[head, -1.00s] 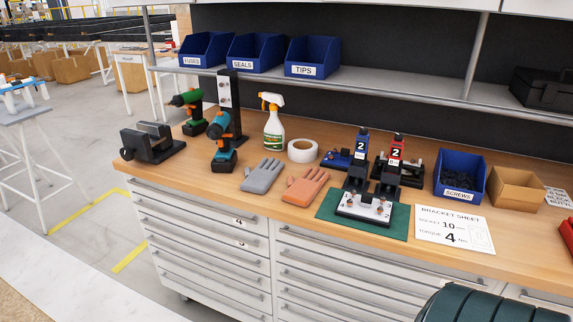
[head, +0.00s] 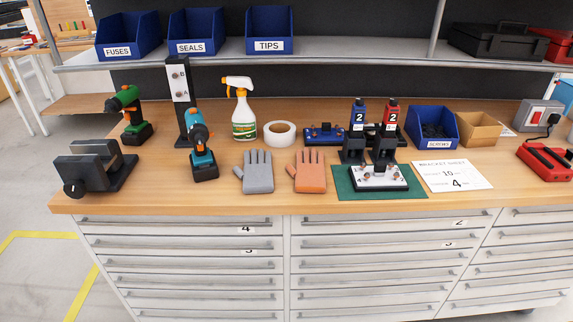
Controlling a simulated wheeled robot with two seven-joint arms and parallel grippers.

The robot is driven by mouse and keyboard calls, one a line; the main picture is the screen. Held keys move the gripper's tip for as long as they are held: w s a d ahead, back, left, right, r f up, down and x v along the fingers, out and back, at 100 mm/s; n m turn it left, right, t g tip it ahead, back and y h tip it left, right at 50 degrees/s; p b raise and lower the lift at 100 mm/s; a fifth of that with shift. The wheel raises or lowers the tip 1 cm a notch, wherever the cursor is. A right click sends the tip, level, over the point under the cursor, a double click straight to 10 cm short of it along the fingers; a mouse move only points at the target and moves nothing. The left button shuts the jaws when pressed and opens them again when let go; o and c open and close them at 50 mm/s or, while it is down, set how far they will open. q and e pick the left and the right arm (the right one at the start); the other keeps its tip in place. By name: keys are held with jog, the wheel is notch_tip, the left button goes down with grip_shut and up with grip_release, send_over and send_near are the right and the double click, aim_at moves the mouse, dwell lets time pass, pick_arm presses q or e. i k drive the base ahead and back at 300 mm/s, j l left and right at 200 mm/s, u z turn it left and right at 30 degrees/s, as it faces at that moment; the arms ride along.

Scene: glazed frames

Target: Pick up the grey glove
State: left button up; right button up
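The grey glove (head: 257,172) lies flat on the wooden bench top (head: 225,203), with its fingers pointing to the back and its cuff near the front edge. An orange glove (head: 309,171) lies just to its right, with a small gap between them. Neither of my grippers is in the head view.
A blue drill (head: 201,148) stands close left of the grey glove. A spray bottle (head: 243,115) and a white tape roll (head: 280,133) stand behind it. A green mat (head: 345,190) with a fixture lies to the right. A shelf with blue bins (head: 196,35) hangs above.

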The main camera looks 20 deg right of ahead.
aim_at(257, 178)
jog(key=i+j+z, duration=0.1)
jog(key=j+z, duration=0.25)
jog(key=j, duration=0.45)
jog(key=j+z, duration=0.4)
jog(key=j, duration=0.4)
